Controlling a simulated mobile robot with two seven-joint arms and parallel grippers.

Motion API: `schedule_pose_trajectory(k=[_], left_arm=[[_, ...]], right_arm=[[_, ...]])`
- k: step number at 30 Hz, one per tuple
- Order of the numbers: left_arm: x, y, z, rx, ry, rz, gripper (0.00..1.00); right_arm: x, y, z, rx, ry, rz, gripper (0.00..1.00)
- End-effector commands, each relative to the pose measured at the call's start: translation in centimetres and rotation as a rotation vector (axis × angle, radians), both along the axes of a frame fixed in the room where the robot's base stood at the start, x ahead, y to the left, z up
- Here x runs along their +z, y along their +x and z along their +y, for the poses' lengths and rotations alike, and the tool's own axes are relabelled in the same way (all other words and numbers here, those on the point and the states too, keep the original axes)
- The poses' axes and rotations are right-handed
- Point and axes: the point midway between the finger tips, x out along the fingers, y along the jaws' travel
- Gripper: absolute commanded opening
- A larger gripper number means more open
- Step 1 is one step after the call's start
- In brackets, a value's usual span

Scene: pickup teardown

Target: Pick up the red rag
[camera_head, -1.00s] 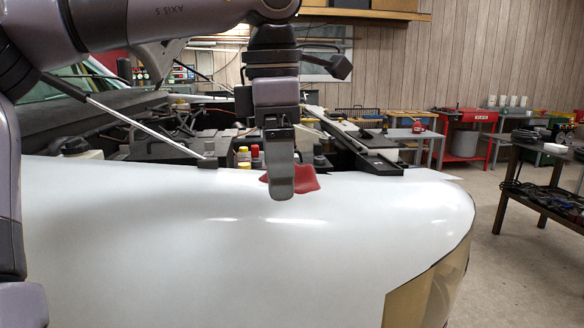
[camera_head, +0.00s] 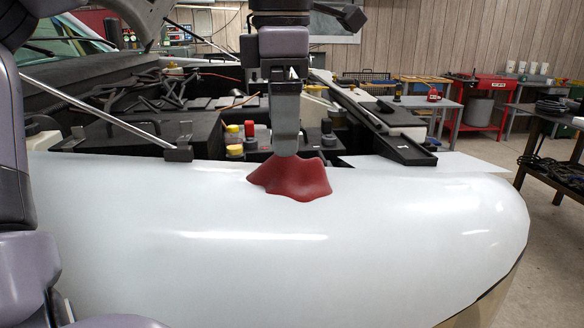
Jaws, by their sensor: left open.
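The red rag (camera_head: 292,180) lies crumpled on the white fender (camera_head: 400,205), at the edge of the open engine bay. My left gripper (camera_head: 286,150) points down at the rag's upper edge and covers a little of it. It is seen edge-on, with one finger in front hiding the other. It is open. I cannot tell whether the fingertip touches the rag. My right gripper is not in view.
The open engine bay (camera_head: 110,140) lies behind the fender, with yellow and red caps (camera_head: 249,129) left of the gripper. A prop rod (camera_head: 97,105) slants across the left. A red cart (camera_head: 480,100) and dark table (camera_head: 555,150) stand at right.

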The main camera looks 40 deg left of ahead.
Motion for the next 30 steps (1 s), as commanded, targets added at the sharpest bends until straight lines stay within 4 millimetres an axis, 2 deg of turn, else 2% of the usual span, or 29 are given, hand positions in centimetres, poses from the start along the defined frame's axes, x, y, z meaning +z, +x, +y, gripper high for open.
schedule_pose_trajectory(k=[15, 23, 24, 26, 27, 28, 30], left_arm=[[-6.3, 0.3, 0.1, 0.001, -0.001, 0.002, 1.0], [-6.8, 0.3, 0.1, 0.001, -0.001, 0.001, 1.0], [-6.8, 0.3, 0.1, 0.001, -0.001, 0.001, 0.97], [-6.7, 0.3, 0.1, 0.001, -0.001, 0.001, 0.77], [-6.7, 0.3, 0.1, 0.001, -0.001, 0.001, 0.64], [-6.7, 0.3, 0.1, 0.001, -0.001, 0.001, 0.6], [-6.7, 0.3, 0.1, 0.001, -0.001, 0.001, 0.6]], right_arm=[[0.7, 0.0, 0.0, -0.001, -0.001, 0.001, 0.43], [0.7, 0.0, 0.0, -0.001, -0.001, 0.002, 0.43], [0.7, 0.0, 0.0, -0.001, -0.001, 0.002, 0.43], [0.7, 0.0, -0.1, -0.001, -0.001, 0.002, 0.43], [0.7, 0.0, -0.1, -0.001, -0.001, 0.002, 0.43], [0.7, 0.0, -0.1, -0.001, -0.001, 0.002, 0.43], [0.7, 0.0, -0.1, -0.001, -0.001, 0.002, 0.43]])
